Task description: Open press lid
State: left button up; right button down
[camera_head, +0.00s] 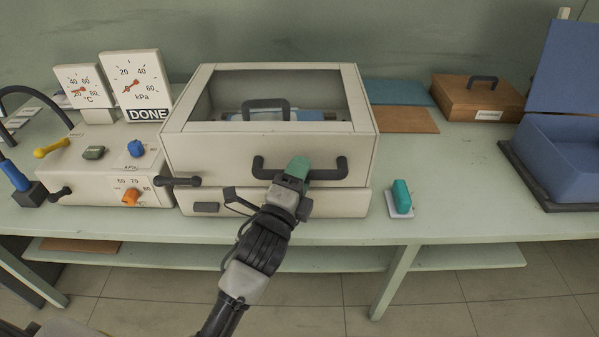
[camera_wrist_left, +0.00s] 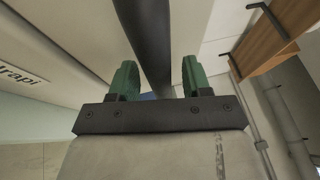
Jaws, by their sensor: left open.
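The press (camera_head: 190,205) is a cream box on the bench. A black bar handle (camera_head: 328,173) runs across the lid's front. My left gripper (camera_head: 298,168) is at the middle of this handle. In the left wrist view my left gripper (camera_wrist_left: 157,82) has its green fingers apart, with the black handle bar (camera_wrist_left: 150,40) passing between them. Clear gaps show on both sides of the bar. My right gripper is not in view.
A control box (camera_head: 75,170) with knobs stands left of the press, with gauges and a DONE sign (camera_head: 147,115) behind. A teal block (camera_head: 401,196) lies right of it. A wooden box (camera_head: 465,103) and an open blue box (camera_head: 560,150) stand farther right.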

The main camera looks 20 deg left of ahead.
pick_arm(q)
grip_shut()
dwell(0.3)
jog(key=shift+r, duration=0.1)
